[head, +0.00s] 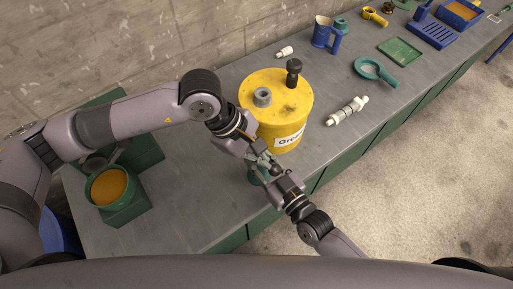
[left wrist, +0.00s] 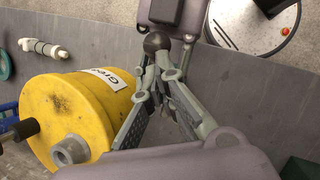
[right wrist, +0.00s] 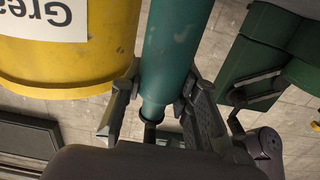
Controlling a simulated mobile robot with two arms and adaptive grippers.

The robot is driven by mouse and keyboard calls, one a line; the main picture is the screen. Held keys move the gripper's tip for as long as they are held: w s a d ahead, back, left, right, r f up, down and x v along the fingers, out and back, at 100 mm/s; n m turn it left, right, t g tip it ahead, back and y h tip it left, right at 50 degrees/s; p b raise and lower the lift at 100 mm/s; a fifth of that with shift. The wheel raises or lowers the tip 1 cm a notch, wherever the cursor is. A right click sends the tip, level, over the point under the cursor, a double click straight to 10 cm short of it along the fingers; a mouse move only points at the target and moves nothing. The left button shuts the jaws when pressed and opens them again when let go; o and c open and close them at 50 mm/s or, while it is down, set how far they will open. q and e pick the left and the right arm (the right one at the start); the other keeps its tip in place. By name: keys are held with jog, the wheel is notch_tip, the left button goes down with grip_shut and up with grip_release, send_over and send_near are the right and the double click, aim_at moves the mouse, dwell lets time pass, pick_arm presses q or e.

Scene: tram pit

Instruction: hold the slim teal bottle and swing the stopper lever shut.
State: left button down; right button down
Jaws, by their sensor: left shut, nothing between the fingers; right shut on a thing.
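The slim teal bottle (right wrist: 175,45) fills the middle of the right wrist view, which shows the scene upside down. Its narrowed neck end lies between the fingers of my right gripper (right wrist: 158,108), shut on it. In the head view a little of the bottle (head: 257,179) shows below the grippers. My left gripper (head: 259,157) is shut and empty, close beside the right gripper (head: 268,166). In the left wrist view the left fingertips (left wrist: 165,72) are near a dark ball (left wrist: 155,42); I cannot tell whether they touch. The stopper lever is not clearly made out.
A yellow grease drum (head: 297,105) stands right behind the grippers. A green container with orange contents (head: 109,187) stands at the left.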

pick_arm(q)
jog(key=shift+w+r, duration=0.1)
jog(key=v, duration=1.4)
jog(key=shift+s+r, duration=0.2)
jog(key=shift+s, duration=0.25)
jog(key=shift+a, duration=0.1)
pick_arm(e)
jog(key=c, duration=1.2)
grip_release()
jog(key=shift+o, duration=0.2)
